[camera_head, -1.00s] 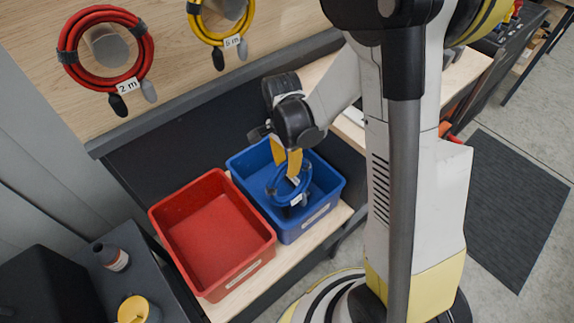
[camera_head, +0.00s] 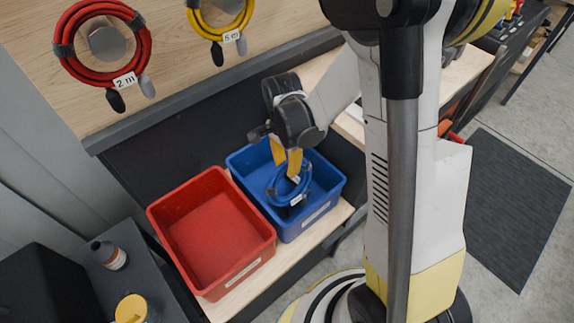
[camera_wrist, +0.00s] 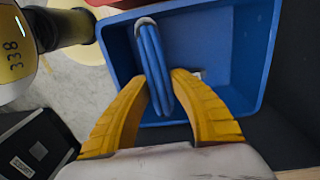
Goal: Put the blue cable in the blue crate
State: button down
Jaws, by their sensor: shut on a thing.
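The blue cable (camera_head: 290,186) is a coiled loop with a small white label, inside the opening of the blue crate (camera_head: 322,214). My gripper (camera_head: 288,160) points down over the crate, its yellow fingers at the upper part of the coil. In the wrist view the fingers (camera_wrist: 160,85) are on both sides of the blue cable (camera_wrist: 152,58), which hangs between them within the walls of the blue crate (camera_wrist: 250,50). The gripper is shut on the cable. Whether the coil touches the crate floor cannot be told.
An empty red crate (camera_head: 165,215) stands left of the blue one on a wooden shelf. A red cable (camera_head: 143,50) and a yellow cable (camera_head: 247,15) hang on the board above. A bottle (camera_head: 108,255) and a yellow-lidded container (camera_head: 131,309) stand at lower left.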

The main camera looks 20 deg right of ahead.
jog(key=shift+f+b, duration=1.4)
jog(key=shift+f, duration=0.15)
dwell(0.4)
jog(key=c, duration=1.1)
grip_release()
jog(key=shift+c, duration=0.2)
jog(key=r, duration=1.2)
jog(key=shift+w+a, duration=0.1)
jog(key=shift+w, duration=0.25)
